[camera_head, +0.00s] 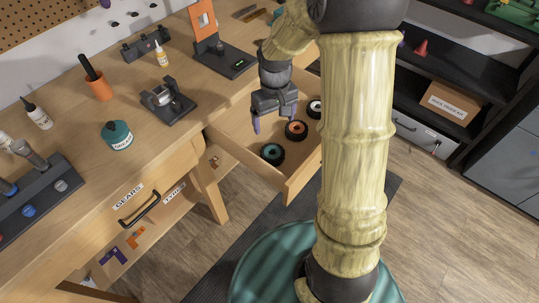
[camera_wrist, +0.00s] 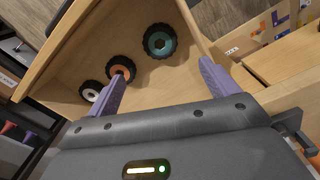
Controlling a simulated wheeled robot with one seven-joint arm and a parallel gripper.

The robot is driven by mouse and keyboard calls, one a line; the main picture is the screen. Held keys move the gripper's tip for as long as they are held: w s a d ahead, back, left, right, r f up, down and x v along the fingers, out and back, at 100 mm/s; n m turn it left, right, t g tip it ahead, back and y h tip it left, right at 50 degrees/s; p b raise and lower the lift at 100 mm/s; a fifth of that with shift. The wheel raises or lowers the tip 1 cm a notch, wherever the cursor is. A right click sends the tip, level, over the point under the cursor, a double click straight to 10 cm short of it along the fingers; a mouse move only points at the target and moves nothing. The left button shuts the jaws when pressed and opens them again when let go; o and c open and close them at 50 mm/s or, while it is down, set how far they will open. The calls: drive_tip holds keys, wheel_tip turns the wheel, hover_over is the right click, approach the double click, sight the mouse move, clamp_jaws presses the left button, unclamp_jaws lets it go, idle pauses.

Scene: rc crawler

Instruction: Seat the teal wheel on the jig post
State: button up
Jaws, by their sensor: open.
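The teal wheel (camera_head: 271,153), a black tyre with a teal hub, lies flat in the open drawer (camera_head: 290,188) near its front left. In the wrist view the teal wheel (camera_wrist: 159,42) is beyond my fingertips, between their lines. My gripper (camera_head: 275,118) is open and empty above the drawer; its purple fingers (camera_wrist: 162,70) are spread and apart from the teal wheel. A dark grey fixture (camera_head: 168,101) stands on the bench left of the drawer; I cannot tell whether its upright part is the jig post.
An orange-hubbed wheel (camera_head: 296,130) and a white-hubbed wheel (camera_head: 314,108) lie in the same drawer, whose walls surround them.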

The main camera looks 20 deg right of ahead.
approach(273, 153)
drive_tip(key=s, duration=0.2)
drive_tip(key=s+f, duration=0.1)
drive_tip(key=shift+a, duration=0.35)
drive_tip(key=shift+f, duration=0.25)
drive_tip(key=shift+w+f, duration=0.2)
drive_tip(key=shift+f, duration=1.15)
drive_tip(key=shift+w+f, duration=0.15)
drive_tip(key=shift+f, duration=1.15)
drive_tip(key=shift+d, duration=0.1)
drive_tip(key=c, duration=0.8)
